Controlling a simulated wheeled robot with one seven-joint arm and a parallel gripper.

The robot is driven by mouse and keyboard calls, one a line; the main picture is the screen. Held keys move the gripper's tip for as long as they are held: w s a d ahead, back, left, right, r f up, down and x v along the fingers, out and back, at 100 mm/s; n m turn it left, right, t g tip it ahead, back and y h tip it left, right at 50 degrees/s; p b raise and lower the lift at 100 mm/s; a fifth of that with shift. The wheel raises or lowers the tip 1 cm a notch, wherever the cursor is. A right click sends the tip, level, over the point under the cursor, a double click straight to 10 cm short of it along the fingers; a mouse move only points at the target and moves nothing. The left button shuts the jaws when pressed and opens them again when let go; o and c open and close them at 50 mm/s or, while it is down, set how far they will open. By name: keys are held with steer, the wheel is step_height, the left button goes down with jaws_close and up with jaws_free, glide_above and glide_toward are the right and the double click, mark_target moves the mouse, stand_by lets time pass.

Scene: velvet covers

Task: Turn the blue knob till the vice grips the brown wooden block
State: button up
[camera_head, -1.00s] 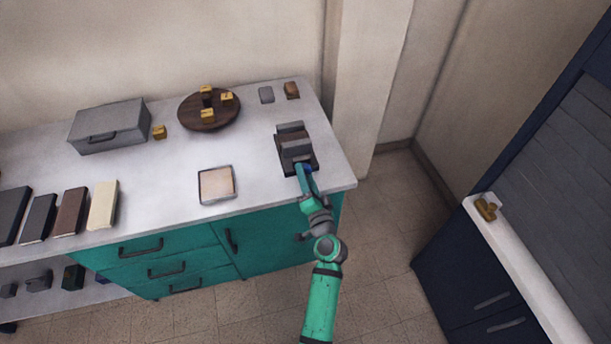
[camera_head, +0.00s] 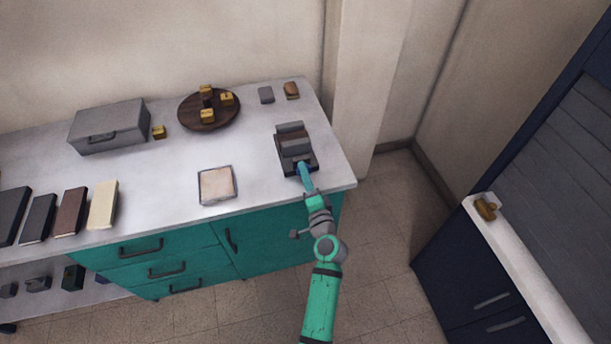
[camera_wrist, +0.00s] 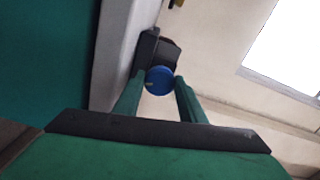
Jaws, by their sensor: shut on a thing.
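The dark grey vice (camera_head: 283,155) stands near the right front edge of the white worktop, with two grey jaws. The blue knob (camera_wrist: 159,80) is on its front end and faces me in the wrist view, with a small pale mark on its face. My gripper (camera_wrist: 160,92) is shut on the knob, one green finger on each side of it; in the head view my gripper (camera_head: 304,174) covers most of the knob. A little brown shows between and beside the jaws, but I cannot clearly make out a wooden block or whether the jaws touch it.
A small brown block (camera_head: 291,90) and a grey block (camera_head: 266,95) lie behind the vice. A square tray (camera_head: 216,184) is to its left. A round wooden board (camera_head: 190,118) with yellow cubes and a grey case (camera_head: 108,125) stand farther left.

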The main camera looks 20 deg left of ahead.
steer(key=shift+f, duration=0.1)
steer(key=o, duration=1.1)
steer(key=shift+c, duration=0.2)
steer(key=shift+n, duration=0.3)
